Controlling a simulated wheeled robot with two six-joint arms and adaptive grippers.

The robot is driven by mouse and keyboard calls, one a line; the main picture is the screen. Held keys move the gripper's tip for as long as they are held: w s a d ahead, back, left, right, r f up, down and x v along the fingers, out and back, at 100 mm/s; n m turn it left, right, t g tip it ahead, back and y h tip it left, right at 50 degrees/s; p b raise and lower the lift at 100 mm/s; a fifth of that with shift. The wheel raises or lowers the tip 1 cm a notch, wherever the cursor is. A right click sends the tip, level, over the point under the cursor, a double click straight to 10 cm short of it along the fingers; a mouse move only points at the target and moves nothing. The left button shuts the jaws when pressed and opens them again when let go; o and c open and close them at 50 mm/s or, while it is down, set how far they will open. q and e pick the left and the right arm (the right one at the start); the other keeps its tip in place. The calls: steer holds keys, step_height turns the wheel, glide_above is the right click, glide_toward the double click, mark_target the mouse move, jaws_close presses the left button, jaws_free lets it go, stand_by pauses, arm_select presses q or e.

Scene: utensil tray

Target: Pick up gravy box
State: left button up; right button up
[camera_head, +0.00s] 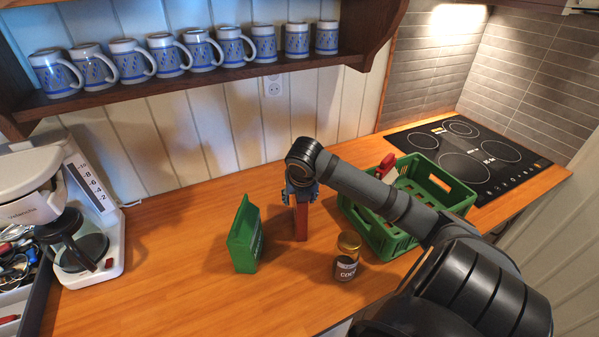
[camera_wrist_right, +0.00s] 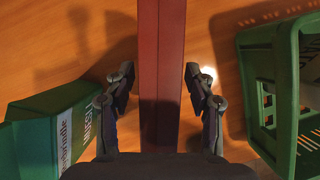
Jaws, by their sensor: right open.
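A tall, narrow red-brown box (camera_head: 301,221) stands upright on the wooden counter, directly below my right gripper (camera_head: 300,192). In the right wrist view the red-brown box (camera_wrist_right: 161,60) runs between the two open fingers of the right gripper (camera_wrist_right: 160,82), with one finger on each side. No label naming gravy is readable on either box. My left gripper is not in view.
A green crate (camera_head: 389,240) with a red item (camera_head: 386,165) stands right of the box. A gold-lidded jar (camera_head: 346,257) stands in front. A coffee maker (camera_head: 92,245) is at left, a cooktop (camera_head: 465,166) at back right. Mugs line the shelf (camera_head: 190,92) above. The counter's front left is clear.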

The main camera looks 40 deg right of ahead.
steer(key=shift+f, duration=0.2)
steer(key=shift+c, duration=0.3)
jaws_close()
